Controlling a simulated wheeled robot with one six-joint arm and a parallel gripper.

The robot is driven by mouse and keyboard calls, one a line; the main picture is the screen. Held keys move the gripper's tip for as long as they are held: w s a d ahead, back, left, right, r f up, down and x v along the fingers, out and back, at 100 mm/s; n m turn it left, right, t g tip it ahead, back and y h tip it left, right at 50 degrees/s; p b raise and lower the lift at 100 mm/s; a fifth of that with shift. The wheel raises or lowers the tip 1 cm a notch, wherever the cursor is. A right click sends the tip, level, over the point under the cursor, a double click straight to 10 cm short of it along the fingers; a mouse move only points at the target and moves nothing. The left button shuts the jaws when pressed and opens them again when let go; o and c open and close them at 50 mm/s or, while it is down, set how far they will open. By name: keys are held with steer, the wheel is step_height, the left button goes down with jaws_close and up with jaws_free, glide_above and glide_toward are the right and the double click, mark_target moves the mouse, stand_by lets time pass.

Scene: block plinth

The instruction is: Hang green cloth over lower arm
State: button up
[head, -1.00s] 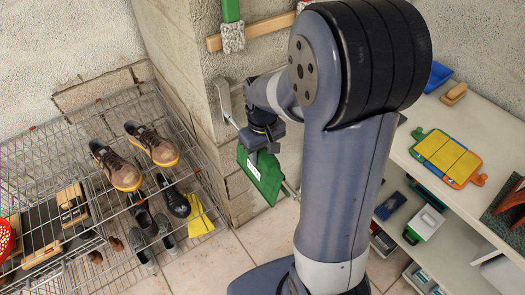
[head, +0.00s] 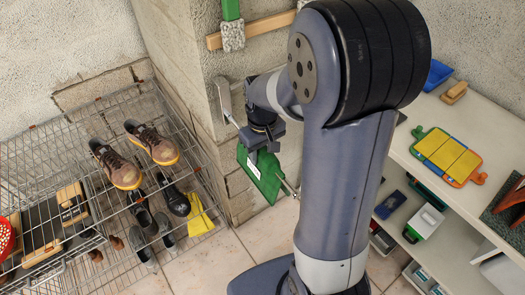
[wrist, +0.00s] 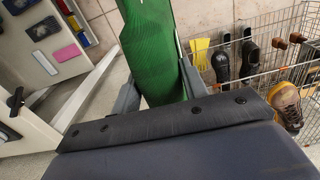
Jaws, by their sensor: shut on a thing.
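The green cloth (head: 262,178) hangs from my gripper (head: 262,150) beside the concrete plinth, with a small white label showing on it. My gripper is shut on its top end. In the wrist view the cloth (wrist: 155,45) runs between the fingers of my gripper (wrist: 160,95) and away from them. A thin metal arm (head: 290,189) shows at the cloth's lower right edge; most of it is hidden, and I cannot tell whether the cloth touches it. Another metal bracket (head: 225,98) is fixed higher on the plinth, partly behind my wrist.
A wire rack (head: 75,150) with shoes stands left of the plinth (head: 205,65). A white shelf unit (head: 465,115) with a yellow and orange board (head: 447,157) is on the right. A wooden bar (head: 265,30) crosses the plinth above. Tiled floor (head: 225,262) lies open below.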

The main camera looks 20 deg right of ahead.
steer(key=shift+f, duration=0.15)
steer(key=shift+f+b, duration=0.5)
steer(key=shift+f, duration=0.05)
steer(key=o, duration=1.8)
steer(key=shift+r, duration=0.15)
steer(key=shift+r+p, duration=2.05)
steer(key=shift+r, duration=0.3)
